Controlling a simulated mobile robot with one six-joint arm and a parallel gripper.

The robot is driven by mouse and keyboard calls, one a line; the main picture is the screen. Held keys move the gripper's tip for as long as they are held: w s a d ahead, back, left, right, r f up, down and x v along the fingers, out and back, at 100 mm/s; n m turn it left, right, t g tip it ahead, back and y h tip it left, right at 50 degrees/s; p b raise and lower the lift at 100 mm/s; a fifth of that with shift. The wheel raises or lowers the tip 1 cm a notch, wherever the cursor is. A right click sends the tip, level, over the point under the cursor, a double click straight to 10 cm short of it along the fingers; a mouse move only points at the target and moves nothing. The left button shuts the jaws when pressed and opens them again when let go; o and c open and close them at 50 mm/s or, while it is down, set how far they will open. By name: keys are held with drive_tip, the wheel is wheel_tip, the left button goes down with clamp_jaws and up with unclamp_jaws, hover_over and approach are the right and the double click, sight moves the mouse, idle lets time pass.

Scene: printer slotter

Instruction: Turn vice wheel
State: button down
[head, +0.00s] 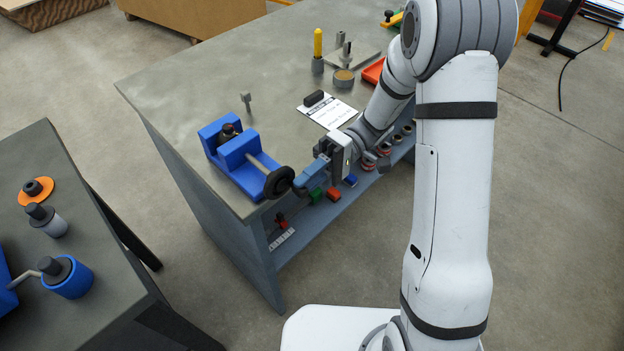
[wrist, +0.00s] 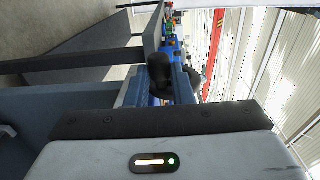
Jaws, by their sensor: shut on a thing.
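The blue vice (head: 240,158) stands at the near left corner of the grey workbench. Its black wheel (head: 279,182) sits on the end of a metal screw, by the bench edge. A small dark part (head: 228,131) stands between the vice jaws. My gripper (head: 298,186) reaches the wheel from the right, at its rim, with its blue-grey fingers shut on it. In the wrist view, the black wheel part (wrist: 160,70) shows at the fingertips; the fingers and wheel hide much of the vice. Which part of the wheel is gripped is hard to tell.
The workbench (head: 190,80) carries a white card (head: 327,111), a yellow-handled tool (head: 318,45) and a red tray (head: 374,71). A lower shelf below my gripper holds small coloured blocks (head: 333,194). A second dark table (head: 100,220) stands at left, with free floor between.

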drive_tip(key=c, duration=1.3)
unclamp_jaws()
drive_tip(key=v, duration=0.7)
drive_tip(key=shift+w+d, duration=0.2)
drive_tip(key=shift+w, duration=0.15)
